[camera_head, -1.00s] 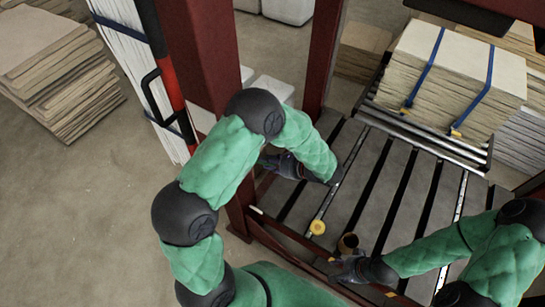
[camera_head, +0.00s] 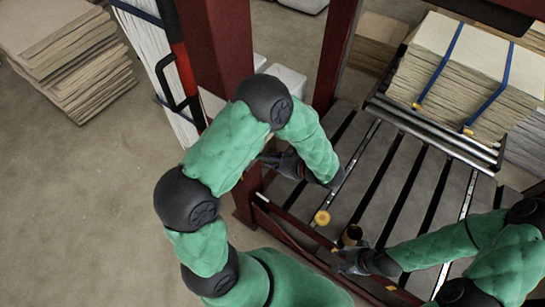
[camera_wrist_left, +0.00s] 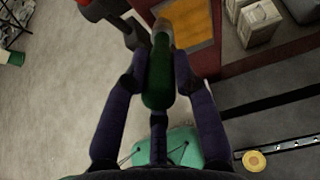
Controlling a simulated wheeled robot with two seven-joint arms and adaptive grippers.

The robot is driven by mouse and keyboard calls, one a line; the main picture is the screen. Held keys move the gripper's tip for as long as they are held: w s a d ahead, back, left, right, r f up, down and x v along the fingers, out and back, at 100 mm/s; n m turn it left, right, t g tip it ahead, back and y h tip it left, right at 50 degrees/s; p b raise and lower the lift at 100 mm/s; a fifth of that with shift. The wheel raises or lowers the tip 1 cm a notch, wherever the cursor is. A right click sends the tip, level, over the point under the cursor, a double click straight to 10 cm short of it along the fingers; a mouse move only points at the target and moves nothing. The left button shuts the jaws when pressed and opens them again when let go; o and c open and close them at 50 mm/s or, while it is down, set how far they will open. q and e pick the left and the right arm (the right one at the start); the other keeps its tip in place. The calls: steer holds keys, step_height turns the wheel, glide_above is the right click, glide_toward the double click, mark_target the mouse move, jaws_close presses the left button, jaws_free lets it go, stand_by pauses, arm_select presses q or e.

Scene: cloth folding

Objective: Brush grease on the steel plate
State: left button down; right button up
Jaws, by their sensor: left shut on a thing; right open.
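My left gripper (camera_wrist_left: 158,82) is shut on a dark green handle (camera_wrist_left: 157,68), most likely the brush; its greyish far end points up in the left wrist view. Beyond that end is an orange-yellow flat panel (camera_wrist_left: 188,32) beside dark red steel; I cannot tell whether it is the steel plate. In the head view my left gripper (camera_head: 268,160) is by the red column, partly behind my arm, and the handle cannot be made out. My right gripper (camera_head: 339,264) is open at the slatted table's front edge, close to a small dark open can (camera_head: 351,236); contact is unclear.
A round yellow lid-like disc (camera_head: 322,218) lies on the grey slatted table (camera_head: 372,200); it also shows in the left wrist view (camera_wrist_left: 254,161). A red column (camera_head: 216,65) stands close to my left arm. Strapped board stacks (camera_head: 470,65) are at the back right.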

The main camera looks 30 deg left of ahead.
arm_select(q)
steer(key=shift+s+d, duration=0.15)
steer(key=shift+d, duration=1.35)
steer(key=shift+s+d, duration=0.1)
steer(key=shift+d, duration=1.35)
steer(key=d, duration=0.3)
steer(key=shift+s, duration=0.15)
